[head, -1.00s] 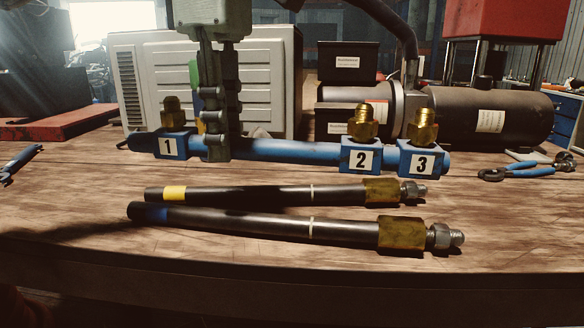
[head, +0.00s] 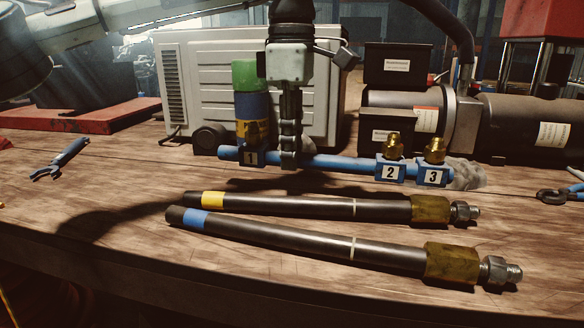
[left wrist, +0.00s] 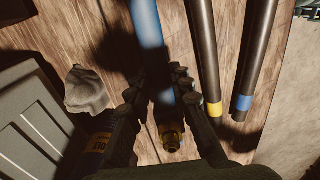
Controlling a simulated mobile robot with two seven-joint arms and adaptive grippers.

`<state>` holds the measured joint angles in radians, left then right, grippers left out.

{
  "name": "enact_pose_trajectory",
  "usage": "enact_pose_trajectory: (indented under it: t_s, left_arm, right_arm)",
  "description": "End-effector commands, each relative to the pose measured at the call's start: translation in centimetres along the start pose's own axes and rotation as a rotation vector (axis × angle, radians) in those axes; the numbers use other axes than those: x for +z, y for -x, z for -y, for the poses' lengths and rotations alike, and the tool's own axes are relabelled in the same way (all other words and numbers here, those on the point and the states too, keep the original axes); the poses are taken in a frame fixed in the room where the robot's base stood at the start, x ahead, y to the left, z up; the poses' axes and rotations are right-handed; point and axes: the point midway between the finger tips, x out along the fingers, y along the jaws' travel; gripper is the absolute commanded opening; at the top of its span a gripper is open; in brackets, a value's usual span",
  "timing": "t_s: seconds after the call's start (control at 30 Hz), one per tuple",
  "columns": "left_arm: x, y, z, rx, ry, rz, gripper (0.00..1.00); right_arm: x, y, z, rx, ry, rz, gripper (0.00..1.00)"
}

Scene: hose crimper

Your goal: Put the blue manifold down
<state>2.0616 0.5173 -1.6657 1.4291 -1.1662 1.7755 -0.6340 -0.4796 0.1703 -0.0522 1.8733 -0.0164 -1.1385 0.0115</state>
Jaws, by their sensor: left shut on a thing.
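The blue manifold (head: 335,161) is a long blue pipe with blocks numbered 1, 2 and 3, lying level behind the two hoses in the head view. Brass fittings stand up from blocks 2 and 3. My left gripper (head: 289,158) points down and is shut on the pipe just right of block 1. In the left wrist view the pipe (left wrist: 148,28) runs between the fingers (left wrist: 160,88), with a brass fitting near them. Whether the pipe touches the bench cannot be told for sure. My right gripper is not in view.
A yellow-banded hose (head: 300,206) and a blue-banded hose (head: 300,236) lie in front. A green-capped can (head: 248,105) stands close behind block 1. A grey rag (head: 467,174) is at the pipe's right end. A grey case (head: 205,75) and black machine (head: 420,115) stand behind.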

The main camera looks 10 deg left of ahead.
Motion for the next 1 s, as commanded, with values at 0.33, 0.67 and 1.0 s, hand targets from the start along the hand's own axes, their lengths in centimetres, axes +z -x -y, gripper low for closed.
enact_pose_trajectory:
  t_s: [0.33,0.67,1.0]
  left_arm:
    - [0.0,-3.6,-0.1,0.003,0.001,0.003,0.00]
    - [0.0,-4.1,0.0,0.000,0.000,0.000,0.30]
    - [0.0,-4.0,-0.1,0.001,0.001,0.000,0.41]
  right_arm:
    - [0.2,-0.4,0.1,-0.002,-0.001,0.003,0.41]
    - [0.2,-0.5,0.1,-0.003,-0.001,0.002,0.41]
    - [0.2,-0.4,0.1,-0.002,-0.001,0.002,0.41]
